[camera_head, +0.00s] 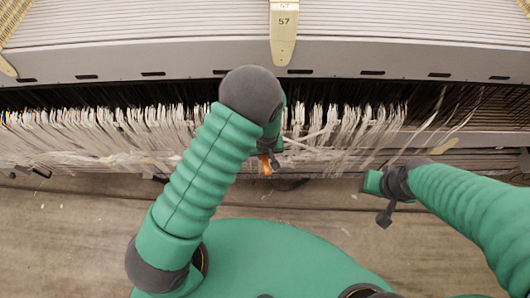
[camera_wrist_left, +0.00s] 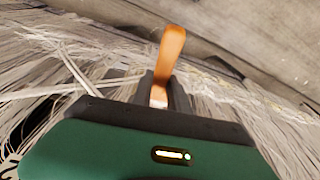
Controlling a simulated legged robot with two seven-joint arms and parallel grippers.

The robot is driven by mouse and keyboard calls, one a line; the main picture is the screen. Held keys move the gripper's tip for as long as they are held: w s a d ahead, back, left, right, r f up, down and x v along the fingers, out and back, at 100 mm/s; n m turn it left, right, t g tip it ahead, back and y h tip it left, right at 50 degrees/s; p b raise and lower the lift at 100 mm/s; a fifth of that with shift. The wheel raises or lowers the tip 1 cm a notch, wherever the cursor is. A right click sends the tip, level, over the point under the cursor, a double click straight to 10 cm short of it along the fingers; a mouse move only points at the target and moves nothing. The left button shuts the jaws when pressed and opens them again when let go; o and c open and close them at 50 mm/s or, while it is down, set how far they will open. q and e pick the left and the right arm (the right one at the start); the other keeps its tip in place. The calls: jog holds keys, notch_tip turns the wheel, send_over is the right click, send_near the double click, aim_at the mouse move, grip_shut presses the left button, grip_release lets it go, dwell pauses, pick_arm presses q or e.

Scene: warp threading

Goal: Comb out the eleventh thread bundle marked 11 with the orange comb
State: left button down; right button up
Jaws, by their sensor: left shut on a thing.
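White thread bundles (camera_head: 355,128) hang in a long row below the machine, and they also fill both sides of the left wrist view (camera_wrist_left: 45,88). No number 11 is readable, so I cannot tell which bundle is the eleventh. My left gripper (camera_head: 268,152) is at the row near its middle, partly hidden behind my left arm. It is shut on the orange comb (camera_wrist_left: 171,52), which sticks out from between the dark fingers. A small bit of the comb (camera_head: 265,165) shows in the head view. My right gripper (camera_head: 384,212) is apart from the threads, lower right, with its fingers unclear.
The grey machine bed (camera_head: 390,58) runs across the back, with a tag marked 57 (camera_head: 284,30) hanging over it. Loose threads (camera_head: 440,120) hang at the right. The floor (camera_head: 70,225) in front is mostly clear, with small scraps.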

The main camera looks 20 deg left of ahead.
pick_arm(q)
notch_tip(320, 180, down, 14)
jog(key=b, duration=1)
jog(key=shift+w, duration=0.45)
jog(key=shift+a+f, duration=0.1)
jog(key=s, duration=0.2)
jog(key=s+d+p, duration=0.1)
jog(key=s, duration=0.1)
jog(key=s+d+p, duration=0.1)
jog(key=s, duration=0.4)
jog(key=shift+s+d+p, duration=0.35)
jog(key=shift+s+d, duration=0.05)
